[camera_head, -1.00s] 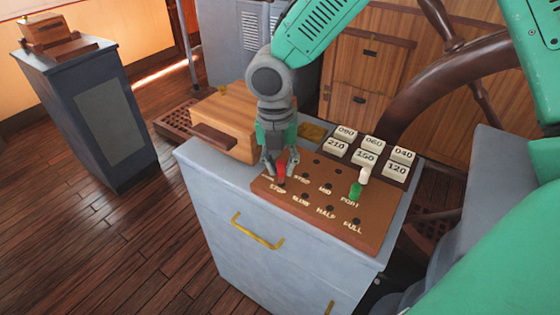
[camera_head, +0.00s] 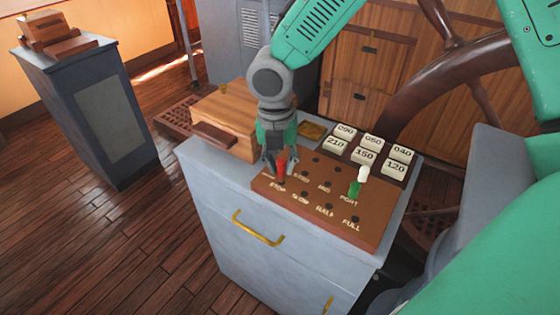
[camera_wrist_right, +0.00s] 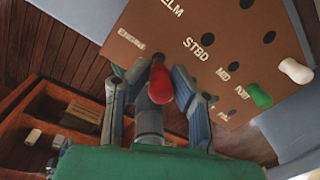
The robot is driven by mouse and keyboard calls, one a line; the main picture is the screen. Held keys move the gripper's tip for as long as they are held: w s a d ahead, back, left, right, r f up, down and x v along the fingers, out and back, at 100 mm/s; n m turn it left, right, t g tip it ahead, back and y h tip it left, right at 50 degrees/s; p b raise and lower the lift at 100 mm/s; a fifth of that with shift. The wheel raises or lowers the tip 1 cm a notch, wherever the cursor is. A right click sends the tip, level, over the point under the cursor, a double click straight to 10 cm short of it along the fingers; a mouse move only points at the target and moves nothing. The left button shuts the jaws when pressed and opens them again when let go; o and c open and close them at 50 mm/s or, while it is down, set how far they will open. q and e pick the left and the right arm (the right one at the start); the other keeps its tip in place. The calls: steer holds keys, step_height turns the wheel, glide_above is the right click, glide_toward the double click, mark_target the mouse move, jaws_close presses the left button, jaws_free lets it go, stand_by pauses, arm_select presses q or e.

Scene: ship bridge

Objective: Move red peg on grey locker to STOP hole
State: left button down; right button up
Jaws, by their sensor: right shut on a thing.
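The red peg (camera_head: 281,167) stands at the left end of the brown board (camera_head: 374,238), just above the STOP label. My right gripper (camera_head: 280,160) is shut on the red peg and points down over that end of the board. In the right wrist view the red peg (camera_wrist_right: 161,84) lies between the fingers, with its far end at a dark hole near the ENGINE label. How deep the peg sits in the hole cannot be told. The grey locker (camera_head: 290,268) carries the board. My left gripper is not in view.
A white peg (camera_head: 362,174) and a green peg (camera_head: 354,188) stand near PORT. Numbered tiles (camera_head: 364,155) lie behind. A wooden box (camera_head: 222,118) stands left of my gripper. The SLOW, HALF and FULL holes are empty. A ship's wheel (camera_head: 418,95) is at the right.

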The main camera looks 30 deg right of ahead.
stand_by(0.4)
steer(key=shift+p, duration=0.45)
steer(key=shift+f, duration=0.1)
steer(key=shift+f, duration=0.25)
steer(key=shift+f, duration=0.4)
steer(key=shift+f, duration=0.15)
steer(key=shift+f, duration=0.3)
steer(key=o, duration=0.9)
